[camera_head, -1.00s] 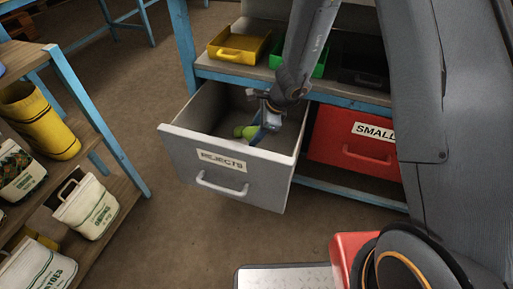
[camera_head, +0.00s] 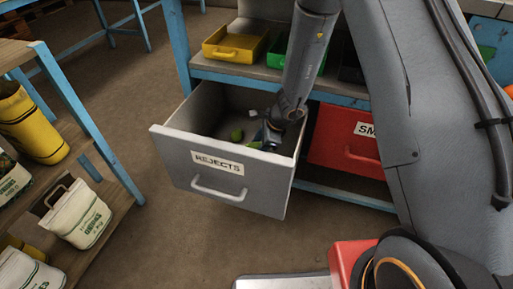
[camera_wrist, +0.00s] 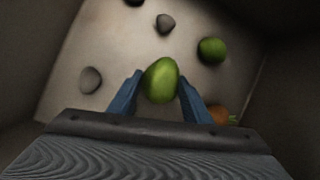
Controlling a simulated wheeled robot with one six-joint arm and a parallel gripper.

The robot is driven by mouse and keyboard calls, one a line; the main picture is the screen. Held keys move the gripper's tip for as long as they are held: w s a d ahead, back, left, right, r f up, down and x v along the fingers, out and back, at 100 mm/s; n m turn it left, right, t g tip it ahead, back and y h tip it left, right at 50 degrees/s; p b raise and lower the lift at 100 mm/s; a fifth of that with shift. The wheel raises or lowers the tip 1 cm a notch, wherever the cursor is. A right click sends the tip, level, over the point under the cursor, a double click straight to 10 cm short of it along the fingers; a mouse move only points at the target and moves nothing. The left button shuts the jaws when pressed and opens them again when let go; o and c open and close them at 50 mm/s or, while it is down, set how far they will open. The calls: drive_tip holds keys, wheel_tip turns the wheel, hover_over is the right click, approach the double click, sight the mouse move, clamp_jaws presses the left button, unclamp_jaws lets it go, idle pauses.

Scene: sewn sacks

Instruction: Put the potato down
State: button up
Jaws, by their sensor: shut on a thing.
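A green potato (camera_wrist: 161,80) sits between the two blue fingers of my gripper (camera_wrist: 160,92) in the wrist view. My gripper is shut on it. In the head view my gripper (camera_head: 262,141) is down inside the open grey drawer (camera_head: 218,165) labelled REJECTS. The held potato is mostly hidden there by the fingers. I cannot tell whether it touches the drawer floor.
In the drawer lie another green potato (camera_wrist: 212,50), grey stones (camera_wrist: 165,24) (camera_wrist: 91,80), and an orange carrot-like thing (camera_wrist: 219,115) beside the right finger. A red drawer (camera_head: 345,140) is to the right. A shelf with sacks (camera_head: 78,212) stands left.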

drive_tip(key=shift+f+b, duration=0.65)
drive_tip(key=shift+b, duration=0.05)
drive_tip(key=o, duration=1.1)
drive_tip(key=shift+o, duration=0.2)
drive_tip(key=shift+r, duration=0.2)
drive_tip(key=shift+r+p, duration=0.6)
drive_tip(key=shift+p, duration=0.3)
drive_tip(key=p+v, duration=0.2)
drive_tip(key=v, duration=0.5)
drive_tip(key=shift+d, duration=0.1)
drive_tip(key=shift+r, duration=0.15)
